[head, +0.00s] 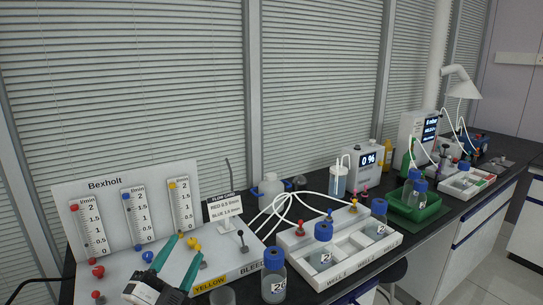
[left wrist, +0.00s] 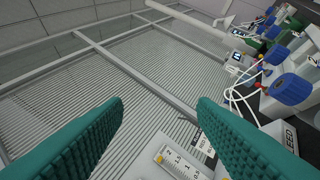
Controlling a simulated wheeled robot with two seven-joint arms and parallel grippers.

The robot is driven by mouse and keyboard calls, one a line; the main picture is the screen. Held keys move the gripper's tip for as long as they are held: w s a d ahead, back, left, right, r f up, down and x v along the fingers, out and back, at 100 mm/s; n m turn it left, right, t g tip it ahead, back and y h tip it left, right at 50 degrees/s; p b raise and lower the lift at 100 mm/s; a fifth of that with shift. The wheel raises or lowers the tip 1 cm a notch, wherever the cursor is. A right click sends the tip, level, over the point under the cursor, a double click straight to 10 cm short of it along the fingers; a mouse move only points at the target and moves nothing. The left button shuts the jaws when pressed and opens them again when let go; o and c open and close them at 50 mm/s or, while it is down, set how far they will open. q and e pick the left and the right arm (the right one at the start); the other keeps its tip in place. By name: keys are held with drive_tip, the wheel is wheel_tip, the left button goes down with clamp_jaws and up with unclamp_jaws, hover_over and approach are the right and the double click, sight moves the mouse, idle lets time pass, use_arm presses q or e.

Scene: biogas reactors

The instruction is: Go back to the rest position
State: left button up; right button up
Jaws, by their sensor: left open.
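My left gripper (head: 176,252) comes in at the bottom left of the head view, over the front of the white Bexholt flowmeter panel (head: 62,222). Its two teal fingers are apart with nothing between them. In the left wrist view the fingers (left wrist: 160,125) are spread wide, with blinds and part of the panel (left wrist: 150,158) behind them. My right gripper is not in either view.
A blue-capped bottle (head: 273,283) stands at the front, right of my left gripper. The white well rack (head: 338,262) with bottles is further right. A green tray (head: 415,212), meters and tubing line the dark bench. Blinds (head: 130,90) stand behind.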

use_arm(q)
drive_tip(key=s+a+f+n+g+y, duration=0.2)
drive_tip(key=a+f+n+y, duration=0.15)
drive_tip(key=f+n, duration=0.2)
drive_tip(key=s+a+f+n+g+y, duration=0.2)
drive_tip(key=f+n+y, duration=0.2)
drive_tip(key=f, duration=0.2)
drive_tip(key=s+d+f+n+g+h, duration=0.1)
drive_tip(key=s+f+n+g, duration=0.1)
drive_tip(key=s+f+g, duration=0.8)
drive_tip(key=s+d+f+n+g, duration=0.15)
drive_tip(key=s+f+g, duration=0.25)
drive_tip(key=s+f, duration=0.7)
drive_tip(key=s+f+g+b, duration=0.1)
drive_tip(key=s+f+b, duration=0.2)
drive_tip(key=f, duration=2.3)
drive_tip(key=s+a+f+b, duration=0.1)
drive_tip(key=s+a+f, duration=0.1)
drive_tip(key=s+f, duration=0.6)
drive_tip(key=s+a+f+g+b, duration=0.1)
drive_tip(key=s+f, duration=0.7)
drive_tip(key=f, duration=0.2)
drive_tip(key=shift+s+a, duration=0.25)
drive_tip(key=shift+a, duration=0.1)
drive_tip(key=shift+a+f, duration=0.1)
